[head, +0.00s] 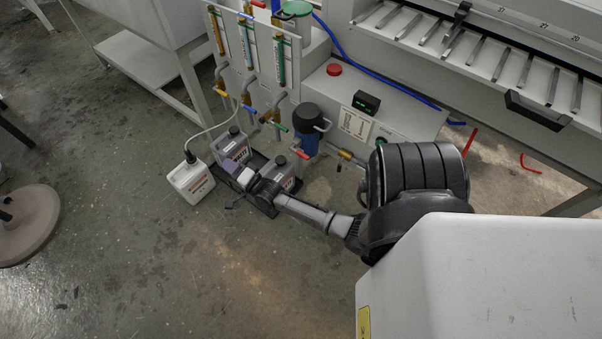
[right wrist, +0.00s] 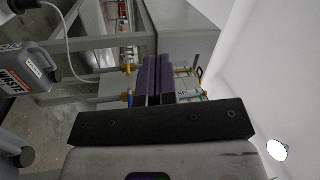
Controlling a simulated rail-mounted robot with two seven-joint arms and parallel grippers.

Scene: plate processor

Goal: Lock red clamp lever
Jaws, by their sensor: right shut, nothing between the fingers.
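My right gripper (head: 236,202) reaches left from my arm over the low tray of canisters in the head view. In the right wrist view its two dark fingers (right wrist: 152,80) are pressed together with nothing between them. A small red lever (head: 300,153) sits on the pipework beside the blue filter housing, up and right of the gripper and apart from it. I cannot tell whether this is the red clamp lever or whether it is locked. Red bent pieces (head: 469,141) also show under the machine at the right. My left gripper is not in view.
A white canister (head: 190,182) stands on the floor, beside grey canisters (head: 233,146) in a dark tray. A panel with flow tubes (head: 248,50) and coloured valves stands behind. A control box (head: 350,105) has a red button. The floor in front is clear.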

